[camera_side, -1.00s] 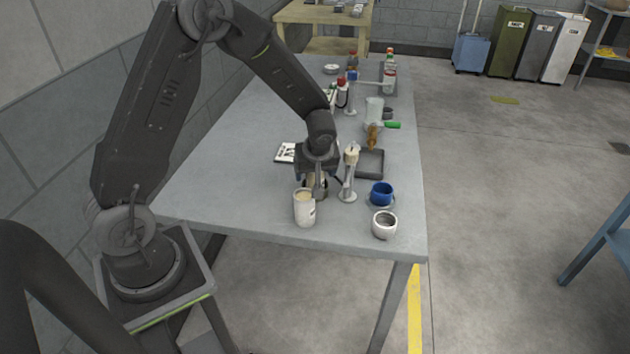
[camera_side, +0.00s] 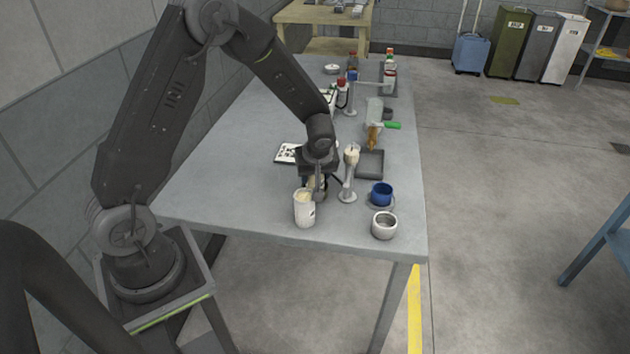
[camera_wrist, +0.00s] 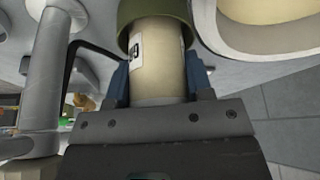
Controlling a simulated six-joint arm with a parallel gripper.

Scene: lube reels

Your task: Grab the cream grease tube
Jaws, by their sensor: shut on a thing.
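The cream grease tube (camera_wrist: 157,62) stands out in the wrist view, with a white label and an olive-green end at the top of the picture. My gripper (camera_wrist: 158,78) is shut on it, with one blue finger pad on each side of the cream body. In the side view my gripper (camera_side: 318,185) is low over the near part of the table, just behind the white cup. There the tube is mostly hidden by the gripper and the cup. I cannot tell whether the tube touches the table.
A white cup (camera_side: 304,212) stands close in front of my gripper. A metal stand (camera_side: 348,188) is close on its right. The table (camera_side: 220,185) is clear on the left.

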